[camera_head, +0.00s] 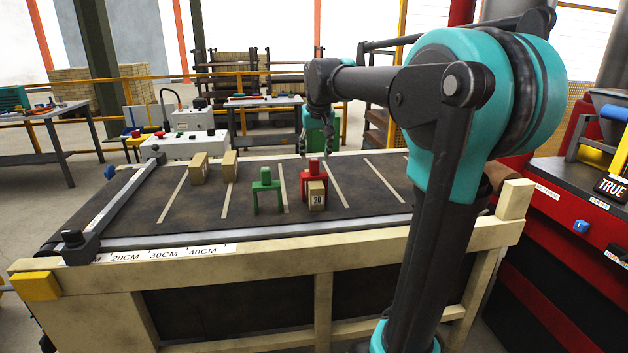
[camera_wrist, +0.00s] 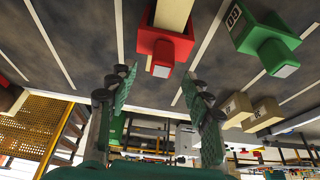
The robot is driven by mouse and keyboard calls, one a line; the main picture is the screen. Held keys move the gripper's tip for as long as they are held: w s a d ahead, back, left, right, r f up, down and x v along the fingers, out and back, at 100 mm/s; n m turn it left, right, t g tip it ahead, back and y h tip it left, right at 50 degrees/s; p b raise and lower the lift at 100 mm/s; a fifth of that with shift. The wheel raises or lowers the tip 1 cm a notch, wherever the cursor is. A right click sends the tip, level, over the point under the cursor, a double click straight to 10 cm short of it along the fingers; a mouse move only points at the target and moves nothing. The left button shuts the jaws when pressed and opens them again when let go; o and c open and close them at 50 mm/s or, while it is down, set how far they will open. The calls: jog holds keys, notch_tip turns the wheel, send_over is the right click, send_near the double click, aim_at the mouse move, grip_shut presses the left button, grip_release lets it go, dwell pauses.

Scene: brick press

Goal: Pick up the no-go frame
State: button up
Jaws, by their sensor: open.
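The red frame (camera_head: 313,174), which I take for the no-go frame, stands upright on the dark belt with a small knob on top. A tan block (camera_head: 317,196) marked 20 stands at its near side and hides part of its legs. A similar green frame (camera_head: 266,190) stands to its left. My gripper (camera_head: 317,152) is open, above and behind the red frame, fingers pointing down. In the wrist view the red frame (camera_wrist: 163,48) lies just beyond and between the open fingertips (camera_wrist: 156,76), apparently not touched. The green frame (camera_wrist: 262,40) is at right.
Two tan blocks (camera_head: 199,168) (camera_head: 229,166) stand farther left on the belt. A dark bar (camera_head: 120,200) crosses the belt's left end, above a centimetre scale (camera_head: 165,254). A red cabinet with a TRUE sign (camera_head: 611,187) stands at right. The belt around the frames is mostly clear.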

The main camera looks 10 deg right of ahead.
aim_at(314, 160)
jog(key=shift+s+x, duration=0.2)
jog(key=shift+x, duration=2.4)
jog(key=shift+a+f, duration=0.1)
grip_shut()
